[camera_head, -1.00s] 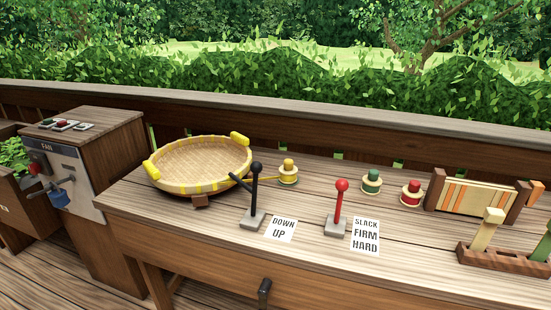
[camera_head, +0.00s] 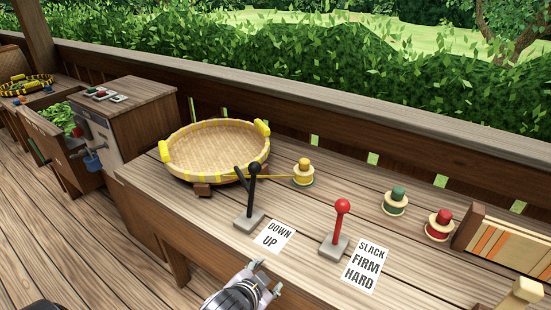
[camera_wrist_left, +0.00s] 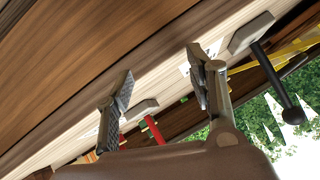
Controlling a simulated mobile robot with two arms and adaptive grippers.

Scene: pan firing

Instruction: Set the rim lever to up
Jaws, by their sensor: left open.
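The rim lever, a black ball-topped lever (camera_head: 252,190), stands on a grey base on the bench, and its stick is near upright. A label reading DOWN over UP (camera_head: 274,236) lies to the right of its base. In the left wrist view the lever (camera_wrist_left: 272,78) is at the right, outside the fingers. My left gripper (camera_head: 268,276) is open and empty at the bench's front edge, nearer than the lever and apart from it. Its two fingers also show spread in the left wrist view (camera_wrist_left: 162,88). My right gripper is not in view.
A red lever (camera_head: 340,222) with a SLACK, FIRM, HARD label (camera_head: 365,266) stands right of the black one. A yellow-rimmed woven pan (camera_head: 180,172) is behind left. Yellow, green (camera_head: 396,201) and red (camera_head: 439,225) knobs stand farther back.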

